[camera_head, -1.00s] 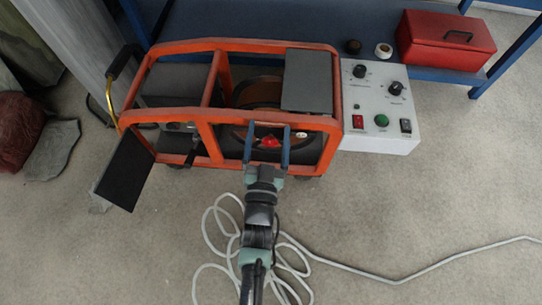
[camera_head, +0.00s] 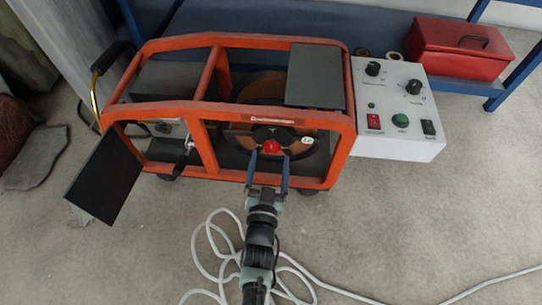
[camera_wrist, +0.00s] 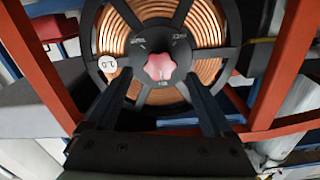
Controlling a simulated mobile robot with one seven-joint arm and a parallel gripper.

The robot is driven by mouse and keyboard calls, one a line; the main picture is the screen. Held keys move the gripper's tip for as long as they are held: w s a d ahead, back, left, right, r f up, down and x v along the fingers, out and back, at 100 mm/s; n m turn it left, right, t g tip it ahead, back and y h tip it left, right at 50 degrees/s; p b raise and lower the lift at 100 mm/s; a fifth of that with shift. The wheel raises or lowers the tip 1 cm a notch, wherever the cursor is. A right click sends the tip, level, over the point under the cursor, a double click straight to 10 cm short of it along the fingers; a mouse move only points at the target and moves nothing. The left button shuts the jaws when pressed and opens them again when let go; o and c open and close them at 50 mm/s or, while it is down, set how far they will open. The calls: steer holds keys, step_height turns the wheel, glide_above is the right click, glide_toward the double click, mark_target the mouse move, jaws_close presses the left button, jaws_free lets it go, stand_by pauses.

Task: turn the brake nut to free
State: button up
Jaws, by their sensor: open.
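The brake nut is a red, lobed knob (camera_head: 271,147) at the hub of a dark spool inside the orange frame. In the wrist view the brake nut (camera_wrist: 159,66) looks pinkish, with small markings around it on the dark hub. The spool (camera_wrist: 196,35) carries copper-coloured wire behind dark spokes. My gripper (camera_head: 269,160) is open, its two blue fingers pointing at the nut. In the wrist view the fingers of my gripper (camera_wrist: 160,92) lie to the left and right below the nut, with nothing between them. I cannot tell whether they touch it.
The orange frame (camera_head: 205,95) has bars around the spool. A grey control box (camera_head: 398,140) with knobs and buttons adjoins it at right. A black flap (camera_head: 104,178) sticks out at left. A pale cable (camera_head: 215,258) lies coiled on the floor. A red toolbox (camera_head: 462,48) sits on the blue shelf.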

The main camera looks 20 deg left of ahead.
mark_target(271, 148)
steer(key=shift+b+x, duration=0.6)
steer(key=shift+x, duration=1.1)
steer(key=c, duration=1.4)
steer(key=shift+o, duration=0.2)
